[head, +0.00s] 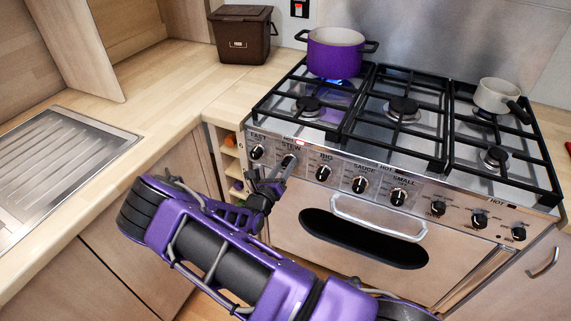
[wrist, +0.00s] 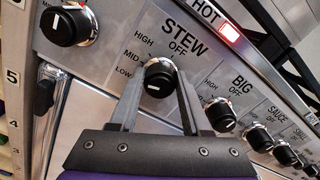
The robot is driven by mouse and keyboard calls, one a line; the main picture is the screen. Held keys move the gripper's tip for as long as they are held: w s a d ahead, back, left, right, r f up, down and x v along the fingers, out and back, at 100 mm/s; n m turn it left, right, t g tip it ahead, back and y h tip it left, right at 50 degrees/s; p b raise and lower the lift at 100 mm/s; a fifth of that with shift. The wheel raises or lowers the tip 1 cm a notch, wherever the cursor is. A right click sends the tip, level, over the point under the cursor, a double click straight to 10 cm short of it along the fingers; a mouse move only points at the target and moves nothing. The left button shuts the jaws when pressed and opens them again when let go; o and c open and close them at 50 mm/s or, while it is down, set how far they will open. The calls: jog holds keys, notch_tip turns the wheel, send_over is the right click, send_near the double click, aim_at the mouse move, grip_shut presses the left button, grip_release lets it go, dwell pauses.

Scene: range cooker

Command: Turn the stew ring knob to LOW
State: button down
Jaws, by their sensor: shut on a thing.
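The stew ring knob (wrist: 158,76) is a black knob with a silver collar, below the STEW label in the wrist view. HIGH, MID and LOW run down its left side and OFF is above it. Its white mark lies roughly level across its lower face; I cannot tell exactly which label it points to. My gripper (wrist: 160,83) has one finger on each side of the knob and is shut on it. In the head view, my gripper (head: 284,167) reaches the panel from below left and partly covers the stew knob (head: 290,159).
The fast knob (head: 256,152) is close on the left, the big knob (head: 323,173) on the right. A purple pot (head: 335,57) stands over a blue flame at the back left. A red HOT light (wrist: 230,33) glows. The oven handle (head: 380,220) juts out below.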

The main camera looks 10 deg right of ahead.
jog(key=shift+n, duration=1.3)
jog(key=shift+c, duration=1.8)
grip_release()
jog(key=v, duration=1.7)
jog(key=shift+s, duration=0.15)
jog(key=shift+a+r, duration=0.1)
jog(key=shift+a, duration=0.05)
